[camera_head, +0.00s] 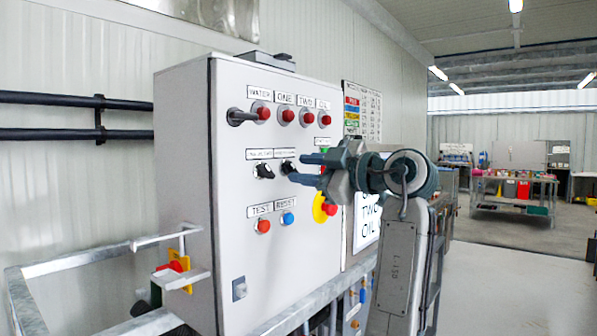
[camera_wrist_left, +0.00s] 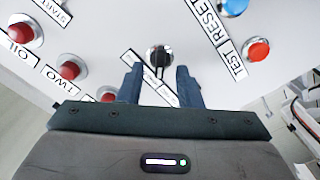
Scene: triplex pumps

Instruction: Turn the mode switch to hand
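The grey control cabinet (camera_head: 225,200) carries two black rotary switches, a left one (camera_head: 264,171) and a right one (camera_head: 288,168). Their labels are too small to read, so I cannot tell by name which is the mode switch. My left gripper (camera_head: 302,168) is open at the right switch, with its fingers pointing at the panel. In the left wrist view, that black switch (camera_wrist_left: 160,56) stands just ahead of the gap between the open fingers (camera_wrist_left: 159,80), with nothing held. The left switch is hidden there. My right gripper is not in view.
A row of red lamps or buttons (camera_head: 287,115) lies above. The red TEST button (camera_head: 263,226) and blue RESET button (camera_head: 287,218) lie below. A red stop button on yellow (camera_head: 325,208) is partly behind my gripper. A dark handle (camera_head: 240,117) juts out upper left.

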